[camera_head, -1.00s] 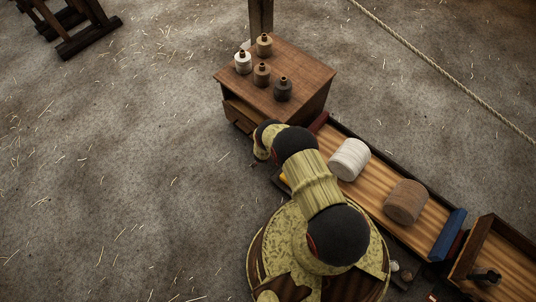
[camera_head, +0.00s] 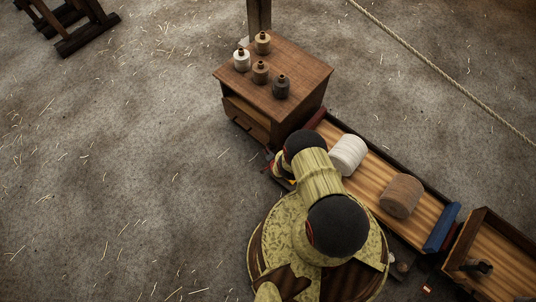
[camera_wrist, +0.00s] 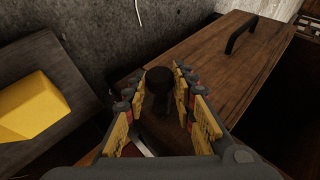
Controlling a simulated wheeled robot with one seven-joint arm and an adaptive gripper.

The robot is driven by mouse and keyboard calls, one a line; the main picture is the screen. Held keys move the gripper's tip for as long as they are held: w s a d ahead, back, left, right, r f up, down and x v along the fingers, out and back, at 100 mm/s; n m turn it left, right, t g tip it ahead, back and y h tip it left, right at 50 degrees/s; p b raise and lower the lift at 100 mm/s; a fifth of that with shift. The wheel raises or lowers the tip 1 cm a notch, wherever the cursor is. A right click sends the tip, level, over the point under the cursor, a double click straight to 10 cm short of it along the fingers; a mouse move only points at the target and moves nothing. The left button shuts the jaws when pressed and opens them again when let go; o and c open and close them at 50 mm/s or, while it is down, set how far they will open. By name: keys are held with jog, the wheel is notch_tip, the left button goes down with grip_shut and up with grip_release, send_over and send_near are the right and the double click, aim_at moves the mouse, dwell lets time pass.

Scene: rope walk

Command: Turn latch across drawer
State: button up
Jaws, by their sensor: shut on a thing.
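The small wooden cabinet (camera_head: 300,75) stands ahead of me, with its drawer (camera_head: 248,121) low in the front face. In the wrist view a wooden front (camera_wrist: 215,55) with a black bar handle (camera_wrist: 240,34) runs to the upper right; I take it for the drawer front. A dark, rounded piece, seemingly the latch (camera_wrist: 160,92), sits between the yellow-padded fingers of my gripper (camera_wrist: 161,82), which is shut on it. How the latch lies against the drawer is hard to tell in the dark. In the head view my arm hides most of the gripper and the latch.
Several small bottles (camera_head: 261,72) stand on the cabinet top. A yellow block (camera_wrist: 30,105) shows at the wrist view's left. Floor left of the cabinet is clear.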

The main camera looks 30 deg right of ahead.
jog(key=t+b, duration=0.2)
jog(key=b, duration=0.1)
jog(key=f+m+t+y+b, duration=0.1)
jog(key=t+b, duration=0.1)
jog(key=b, duration=0.2)
jog(key=m+t+b, duration=0.1)
jog(key=t+b, duration=0.2)
jog(key=b, duration=0.1)
jog(key=shift+s+d+f, duration=0.15)
jog(key=shift+s+d, duration=0.05)
jog(key=shift+s, duration=0.15)
jog(key=shift+w, duration=0.1)
jog(key=o, duration=1.2)
jog(key=shift+c, duration=0.2)
